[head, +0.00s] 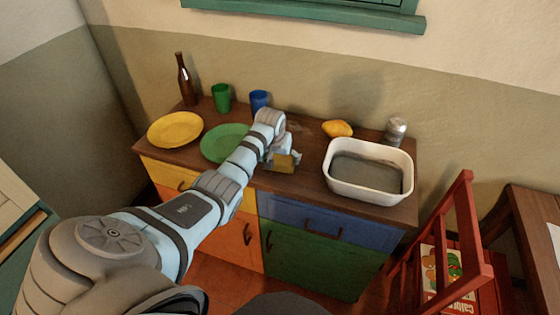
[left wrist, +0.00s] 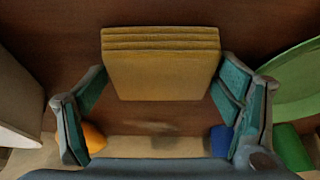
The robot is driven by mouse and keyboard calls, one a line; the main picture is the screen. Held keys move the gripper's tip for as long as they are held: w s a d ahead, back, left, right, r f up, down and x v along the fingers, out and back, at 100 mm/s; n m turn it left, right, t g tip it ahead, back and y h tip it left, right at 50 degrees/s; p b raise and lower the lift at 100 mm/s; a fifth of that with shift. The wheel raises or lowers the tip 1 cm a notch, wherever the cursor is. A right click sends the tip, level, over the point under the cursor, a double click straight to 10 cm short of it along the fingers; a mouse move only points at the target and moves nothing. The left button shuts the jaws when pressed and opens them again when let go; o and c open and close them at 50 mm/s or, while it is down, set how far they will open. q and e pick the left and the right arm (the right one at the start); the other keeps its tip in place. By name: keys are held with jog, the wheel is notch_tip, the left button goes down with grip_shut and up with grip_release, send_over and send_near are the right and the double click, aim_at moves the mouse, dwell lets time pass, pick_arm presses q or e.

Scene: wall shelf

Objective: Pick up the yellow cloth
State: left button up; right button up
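The yellow cloth (head: 287,163) lies on the wooden top of the cabinet near its front edge, between the green plate and the white basin. In the left wrist view the cloth (left wrist: 162,75) is a folded, layered block. My left gripper (head: 280,153) is just over the cloth and partly hides it in the head view. In the left wrist view my left gripper (left wrist: 163,85) is open, with one finger on each side of the cloth. Whether the fingers touch it I cannot tell. My right gripper is not in view.
A green plate (head: 222,144) lies left of the cloth, with a yellow plate (head: 175,130) beyond. A white basin (head: 368,194) stands to the right. Behind are a bottle (head: 185,82), green cup (head: 221,98), blue cup (head: 260,101), yellow fruit (head: 337,129) and can (head: 396,131).

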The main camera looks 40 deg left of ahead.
aim_at(280, 158)
pick_arm(q)
jog(key=shift+r, duration=0.5)
notch_tip(280, 158, up, 19)
jog(key=shift+p, duration=1.2)
jog(key=o, duration=0.4)
jog(key=c, duration=0.4)
